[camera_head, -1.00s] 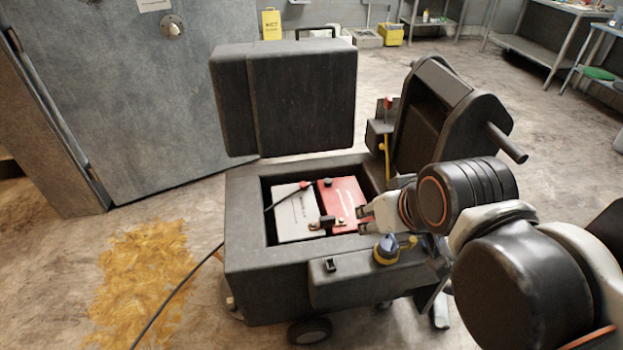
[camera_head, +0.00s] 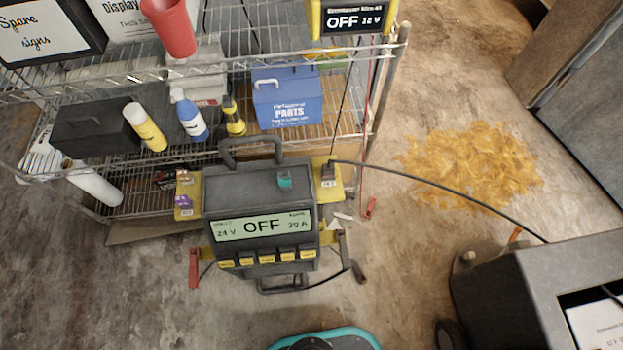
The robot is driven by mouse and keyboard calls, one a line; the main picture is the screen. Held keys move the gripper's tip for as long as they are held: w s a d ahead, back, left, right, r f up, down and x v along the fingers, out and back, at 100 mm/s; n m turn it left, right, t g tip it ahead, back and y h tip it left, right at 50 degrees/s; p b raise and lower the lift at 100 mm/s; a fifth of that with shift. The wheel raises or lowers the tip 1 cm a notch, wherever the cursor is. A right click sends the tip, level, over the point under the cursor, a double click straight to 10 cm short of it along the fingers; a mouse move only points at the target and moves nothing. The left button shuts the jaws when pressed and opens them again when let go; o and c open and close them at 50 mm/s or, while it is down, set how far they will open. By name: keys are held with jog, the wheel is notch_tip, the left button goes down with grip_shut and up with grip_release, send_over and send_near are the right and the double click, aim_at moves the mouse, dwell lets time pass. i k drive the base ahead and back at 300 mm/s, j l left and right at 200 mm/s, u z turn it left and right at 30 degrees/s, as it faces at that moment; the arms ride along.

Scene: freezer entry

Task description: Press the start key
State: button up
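A dark grey charger (camera_head: 242,193) with a top handle stands in front of the wire shelf. Its lit display (camera_head: 262,225) reads OFF, with 24 V at left and 20 A at right. Below the display is a row of several yellow keys (camera_head: 267,257); their labels are too small to read, so I cannot tell which is the start key. A small teal part (camera_head: 285,180) is on the charger's upper face. A black cable (camera_head: 430,183) runs from a plug (camera_head: 328,173) at its right side to the dark machine (camera_head: 510,300). My gripper is not in view.
A wire shelf (camera_head: 130,72) behind holds bottles, a blue parts box (camera_head: 287,98) and a red cup (camera_head: 168,25). A second yellow unit (camera_head: 352,18) also reads OFF. A red clamp (camera_head: 194,268) hangs left of the charger. Orange-yellow litter (camera_head: 470,165) covers floor at right.

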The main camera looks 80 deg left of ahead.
aim_at(269, 258)
jog(key=u, duration=2.9)
jog(key=i+j+z, duration=0.1)
jog(key=j+z, duration=0.15)
jog(key=j, duration=0.35)
jog(key=j+z, duration=0.2)
jog(key=j, duration=0.4)
jog(key=i, duration=0.05)
